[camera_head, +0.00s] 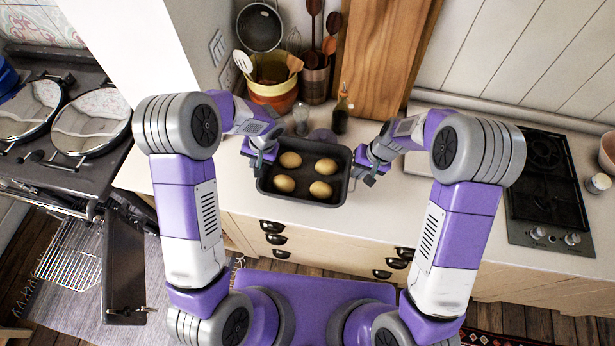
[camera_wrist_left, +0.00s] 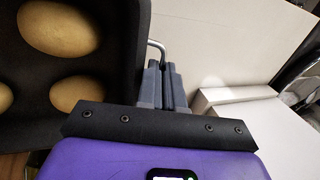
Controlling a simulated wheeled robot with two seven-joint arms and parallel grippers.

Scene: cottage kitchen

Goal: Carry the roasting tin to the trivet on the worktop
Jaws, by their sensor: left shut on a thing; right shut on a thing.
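The dark roasting tin (camera_head: 304,201), with several round golden-brown things in it, is level over the front part of the pale worktop (camera_head: 400,215). Whether it touches the worktop I cannot tell. My left gripper (camera_head: 262,160) is shut on the tin's left handle; the wrist view shows the fingers (camera_wrist_left: 165,85) closed on the thin metal handle (camera_wrist_left: 157,48) beside the tin's wall (camera_wrist_left: 128,50). My right gripper (camera_head: 366,170) is shut on the tin's right end, its handle mostly hidden. A purplish round thing (camera_head: 322,136) shows just behind the tin, partly hidden; it may be the trivet.
Behind the tin stand a dark bottle (camera_head: 341,112), a small glass (camera_head: 301,118), a utensil crock (camera_head: 315,82), stacked bowls (camera_head: 272,88) and a wooden board (camera_head: 385,55). A hob (camera_head: 545,190) is at right. The range cooker's door (camera_head: 124,265) hangs open at left.

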